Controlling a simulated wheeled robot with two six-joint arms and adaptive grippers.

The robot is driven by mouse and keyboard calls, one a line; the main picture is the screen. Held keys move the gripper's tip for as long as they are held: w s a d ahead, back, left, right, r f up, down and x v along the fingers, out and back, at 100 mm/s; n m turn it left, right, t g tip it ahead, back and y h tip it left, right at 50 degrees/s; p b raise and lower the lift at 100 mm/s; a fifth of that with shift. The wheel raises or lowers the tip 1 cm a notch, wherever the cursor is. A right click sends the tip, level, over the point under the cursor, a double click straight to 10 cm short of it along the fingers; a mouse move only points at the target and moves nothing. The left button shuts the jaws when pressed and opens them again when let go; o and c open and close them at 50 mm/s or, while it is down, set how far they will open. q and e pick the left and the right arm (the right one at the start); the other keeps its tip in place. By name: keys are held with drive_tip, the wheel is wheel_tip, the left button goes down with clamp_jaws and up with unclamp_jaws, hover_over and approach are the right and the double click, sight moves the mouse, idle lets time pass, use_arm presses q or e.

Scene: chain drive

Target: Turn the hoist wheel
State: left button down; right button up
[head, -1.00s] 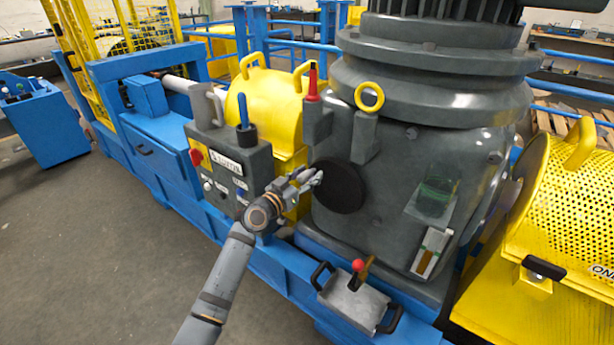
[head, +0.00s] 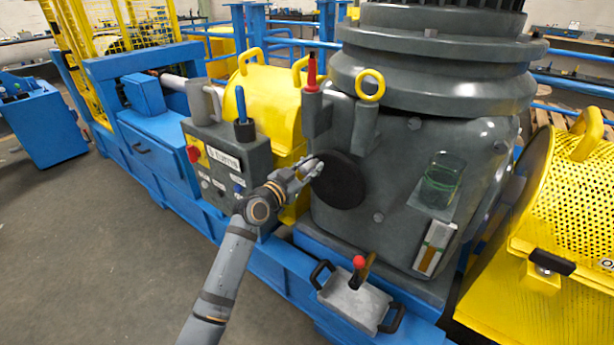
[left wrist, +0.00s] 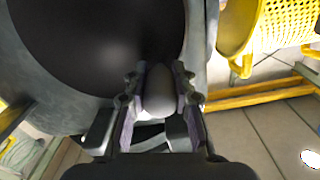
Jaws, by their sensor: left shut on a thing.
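The hoist wheel looks to be the black disc (head: 341,184) on the front of the large grey gear housing. It also fills the upper part of the left wrist view (left wrist: 100,35). A rounded grey knob (left wrist: 160,92) sits between my left fingers at the wheel's rim. My left gripper (head: 314,168) is at the upper left edge of the wheel and is shut on this knob. The fingers also show in the left wrist view (left wrist: 160,105). The knob is mostly hidden by the fingers in the head view. My right gripper is not in view.
A tray with a red-knobbed lever (head: 358,300) sticks out below the wheel. A yellow perforated guard (head: 565,220) is at the right. The floor at the left is clear.

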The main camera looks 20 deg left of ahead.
use_arm(q)
drive_tip(key=shift+d+r+m, duration=0.15)
drive_tip(key=shift+m, duration=0.15)
drive_tip(key=c, duration=1.1)
unclamp_jaws()
drive_tip(key=shift+s, duration=0.1)
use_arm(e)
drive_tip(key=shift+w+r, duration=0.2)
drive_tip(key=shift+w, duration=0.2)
use_arm(q)
drive_tip(key=shift+v, duration=6)
